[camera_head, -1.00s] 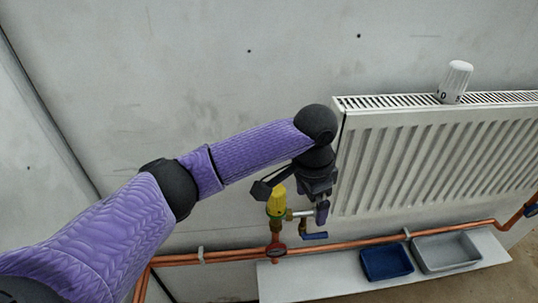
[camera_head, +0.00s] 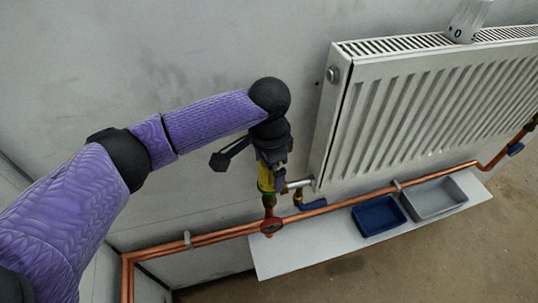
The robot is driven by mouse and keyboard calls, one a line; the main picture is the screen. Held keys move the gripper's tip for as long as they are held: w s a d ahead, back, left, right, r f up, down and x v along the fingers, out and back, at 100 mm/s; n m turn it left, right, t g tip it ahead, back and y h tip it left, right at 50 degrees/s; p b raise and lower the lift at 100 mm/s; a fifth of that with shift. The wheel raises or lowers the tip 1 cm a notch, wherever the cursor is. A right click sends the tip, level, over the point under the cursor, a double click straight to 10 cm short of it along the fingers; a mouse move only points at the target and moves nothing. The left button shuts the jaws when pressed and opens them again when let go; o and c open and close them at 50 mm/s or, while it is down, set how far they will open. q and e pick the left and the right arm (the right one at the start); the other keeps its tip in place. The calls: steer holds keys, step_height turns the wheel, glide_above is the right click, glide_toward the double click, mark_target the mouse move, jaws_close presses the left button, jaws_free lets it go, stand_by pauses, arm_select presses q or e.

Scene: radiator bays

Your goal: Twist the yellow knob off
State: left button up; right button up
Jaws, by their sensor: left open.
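The yellow knob (camera_head: 265,179) sits on the valve at the radiator's lower left corner, above the copper pipe. My left gripper (camera_head: 272,170) comes from above and is open at the knob, with its black body covering the knob's upper part. Whether the fingers touch the knob cannot be told. My right gripper is out of view.
A white radiator (camera_head: 425,110) fills the right, with a white numbered knob (camera_head: 468,20) on top.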

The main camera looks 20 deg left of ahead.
arm_select(q)
steer(key=shift+c, duration=0.3)
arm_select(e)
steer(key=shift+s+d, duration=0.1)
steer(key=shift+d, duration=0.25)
arm_select(q)
steer(key=shift+c, duration=1.1)
steer(key=c, duration=0.7)
jaws_close()
steer(key=shift+f+p, duration=0.1)
steer(key=shift+p, duration=0.45)
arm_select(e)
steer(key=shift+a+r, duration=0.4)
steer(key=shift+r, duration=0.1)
arm_select(q)
steer(key=shift+s+f, duration=0.1)
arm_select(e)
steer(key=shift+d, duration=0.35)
